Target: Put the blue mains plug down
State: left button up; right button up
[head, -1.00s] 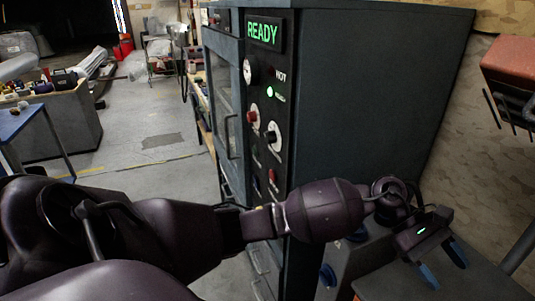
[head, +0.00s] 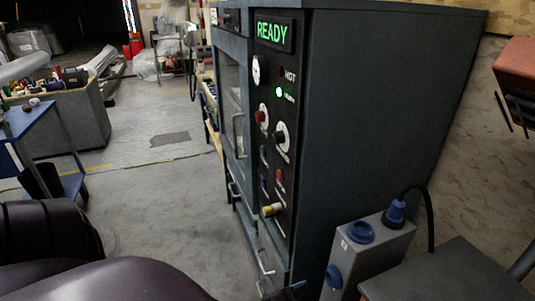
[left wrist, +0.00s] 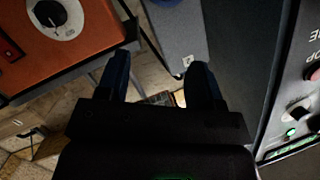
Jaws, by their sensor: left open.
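The blue mains plug (head: 396,213) stands upright at the far end of the top of a grey socket box (head: 378,252). A black cable arches from it down to the right. Whether it sits in a socket or only on top, I cannot tell. Blue round socket covers show on the box's top and front. My left gripper (left wrist: 160,78) is open and empty in the left wrist view, apart from the plug. In the head view only my left arm shows clearly, at lower left. My right gripper is not in view.
A tall dark oven (head: 375,120) with a READY panel stands left of the box. A grey tabletop (head: 445,275) is at lower right. An orange unit (head: 515,75) is at upper right. A blue cart (head: 45,140) is at left; the floor between is clear.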

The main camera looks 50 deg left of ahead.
pick_arm(q)
jog(key=s+a+f+n+g+y, duration=0.1)
jog(key=s+a+f+n+g, duration=0.2)
jog(key=s+f+n, duration=0.3)
jog(key=s+f+g, duration=0.1)
jog(key=s, duration=0.2)
jog(key=shift+s+y, duration=0.15)
jog(key=shift+y, duration=0.25)
